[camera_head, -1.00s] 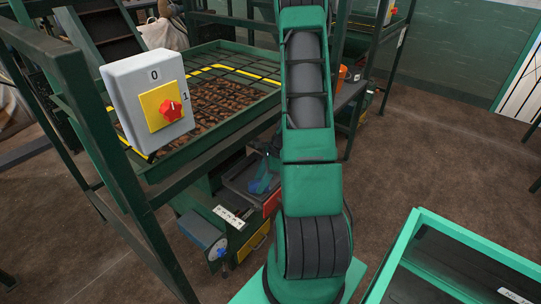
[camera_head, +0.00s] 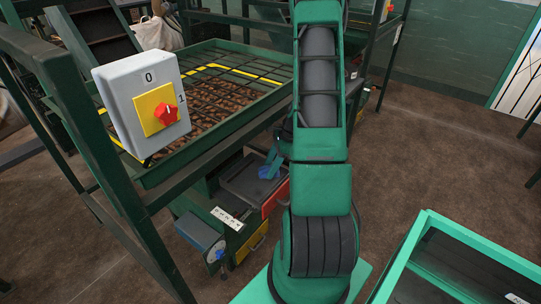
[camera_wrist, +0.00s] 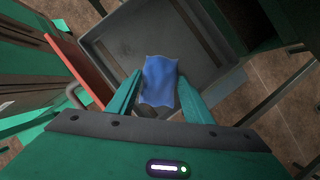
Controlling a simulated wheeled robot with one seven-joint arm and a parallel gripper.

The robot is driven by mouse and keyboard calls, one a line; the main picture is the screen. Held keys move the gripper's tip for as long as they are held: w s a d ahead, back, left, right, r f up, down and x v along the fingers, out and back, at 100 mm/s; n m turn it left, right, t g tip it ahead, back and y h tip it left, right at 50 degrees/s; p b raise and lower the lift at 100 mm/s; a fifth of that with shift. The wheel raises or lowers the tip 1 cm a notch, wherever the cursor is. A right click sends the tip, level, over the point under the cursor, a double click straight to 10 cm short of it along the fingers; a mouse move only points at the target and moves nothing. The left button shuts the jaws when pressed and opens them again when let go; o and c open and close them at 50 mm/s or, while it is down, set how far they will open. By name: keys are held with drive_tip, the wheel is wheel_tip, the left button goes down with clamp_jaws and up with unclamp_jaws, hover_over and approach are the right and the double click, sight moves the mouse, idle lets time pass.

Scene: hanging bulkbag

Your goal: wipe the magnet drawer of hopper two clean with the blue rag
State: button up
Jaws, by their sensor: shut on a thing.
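The blue rag (camera_wrist: 159,80) is pinched between the two green fingers of my gripper (camera_wrist: 158,95) in the wrist view. It also shows as a small blue patch (camera_head: 268,171) in the head view. The magnet drawer (camera_wrist: 200,35) is a grey open tray with a red front (camera_wrist: 82,62) and a handle. It is pulled out below the hopper grid, and its tray also shows in the head view (camera_head: 240,181). The rag is over the tray; whether it touches the floor of the tray I cannot tell. My arm hides part of the drawer's right side.
A grey switch box (camera_head: 140,100) with a red knob on yellow stands in front of the hopper grid (camera_head: 215,100) with brown pieces under it. Green frame posts (camera_head: 85,150) stand at left. A green-rimmed bin (camera_head: 455,235) is at lower right. Brown floor (camera_head: 420,150) is open at right.

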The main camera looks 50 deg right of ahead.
drive_tip(key=shift+r, duration=2.6)
drive_tip(key=shift+w, duration=0.1)
drive_tip(key=shift+a, duration=0.1)
